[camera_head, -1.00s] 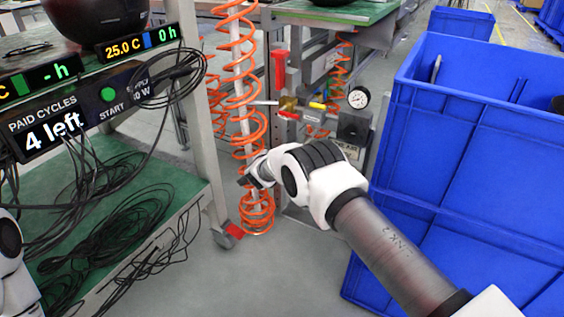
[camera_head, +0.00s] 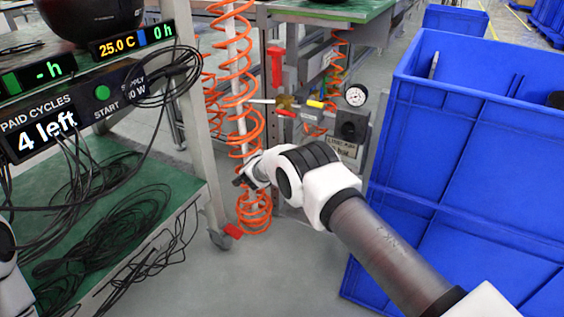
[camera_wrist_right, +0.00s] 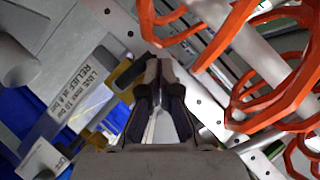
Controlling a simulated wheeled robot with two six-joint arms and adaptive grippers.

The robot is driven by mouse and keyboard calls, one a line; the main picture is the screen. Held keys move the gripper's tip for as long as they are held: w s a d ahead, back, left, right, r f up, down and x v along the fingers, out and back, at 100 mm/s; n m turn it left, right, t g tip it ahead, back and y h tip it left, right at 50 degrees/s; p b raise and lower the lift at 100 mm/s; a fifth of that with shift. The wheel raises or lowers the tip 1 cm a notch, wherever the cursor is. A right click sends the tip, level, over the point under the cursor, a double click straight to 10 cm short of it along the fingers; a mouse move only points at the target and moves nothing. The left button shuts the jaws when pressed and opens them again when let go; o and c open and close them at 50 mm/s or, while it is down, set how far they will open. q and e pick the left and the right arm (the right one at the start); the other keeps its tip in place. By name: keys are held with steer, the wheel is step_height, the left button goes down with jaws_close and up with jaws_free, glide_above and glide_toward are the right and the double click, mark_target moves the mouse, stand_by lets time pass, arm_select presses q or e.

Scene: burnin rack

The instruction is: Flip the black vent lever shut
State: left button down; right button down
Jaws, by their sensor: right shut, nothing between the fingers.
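The valve fittings stand beyond my right arm in the head view: a brass body (camera_head: 287,102), a yellow handle (camera_head: 315,104), a small red handle (camera_head: 286,113) and an upright red handle (camera_head: 277,66). I cannot clearly pick out the black vent lever in either view. My right gripper (camera_head: 241,181) is in front of the orange coiled hose, below the fittings. In the right wrist view its fingers (camera_wrist_right: 158,68) are shut and empty, and a yellow part (camera_wrist_right: 126,74) shows beside them. My left gripper is out of view; only part of that arm shows.
The orange coiled hose (camera_head: 253,212) hangs around a white post close to my right gripper. A pressure gauge (camera_head: 356,96) and a black block (camera_head: 352,125) sit right of the fittings. Blue crates (camera_head: 455,150) stand right; a cable-strewn green bench shelf (camera_head: 150,185) stands left.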

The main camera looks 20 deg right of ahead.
steer(key=v, duration=1.2)
